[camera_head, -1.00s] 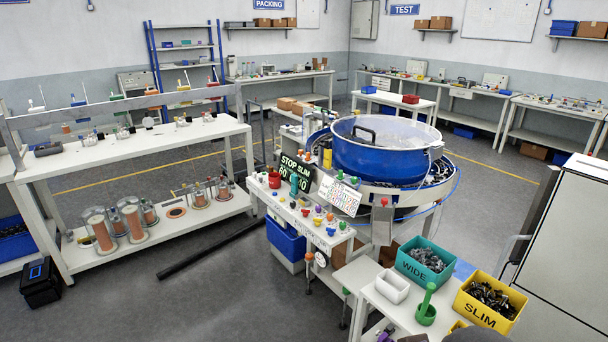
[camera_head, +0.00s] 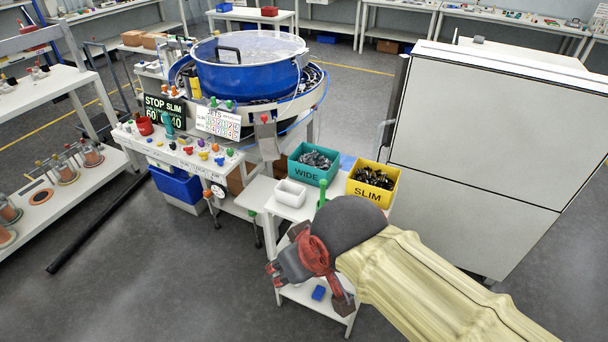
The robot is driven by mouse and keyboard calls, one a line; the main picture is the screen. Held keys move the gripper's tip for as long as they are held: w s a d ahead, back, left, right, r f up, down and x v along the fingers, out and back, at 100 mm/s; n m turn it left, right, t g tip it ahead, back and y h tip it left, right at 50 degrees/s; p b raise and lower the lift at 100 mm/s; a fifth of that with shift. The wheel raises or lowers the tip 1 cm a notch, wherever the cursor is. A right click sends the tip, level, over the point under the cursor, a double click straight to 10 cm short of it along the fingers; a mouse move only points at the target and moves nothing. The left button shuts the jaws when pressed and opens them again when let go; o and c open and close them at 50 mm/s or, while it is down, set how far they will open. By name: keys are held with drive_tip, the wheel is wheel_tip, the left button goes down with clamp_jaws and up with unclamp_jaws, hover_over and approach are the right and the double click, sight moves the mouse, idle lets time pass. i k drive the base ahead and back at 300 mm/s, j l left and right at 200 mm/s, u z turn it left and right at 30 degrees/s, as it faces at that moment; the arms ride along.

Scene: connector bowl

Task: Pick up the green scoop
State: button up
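The green scoop (camera_head: 321,190) stands on the small white table. Only its upright handle shows in the head view; its lower part is hidden behind the dark rounded joint of my arm. My gripper (camera_head: 313,286), with red links and dark fingers, is to the left of and nearer than the handle, in front of the small table. Its fingers look spread apart with nothing between them. It appears apart from the scoop.
A white tray (camera_head: 290,193), a teal WIDE bin (camera_head: 309,173) and a yellow SLIM bin (camera_head: 368,194) crowd the small table. A blue bowl feeder (camera_head: 248,75) stands behind. A tall white cabinet (camera_head: 480,150) is at right.

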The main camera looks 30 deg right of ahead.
sight(323, 184)
drive_tip(key=z, duration=0.9)
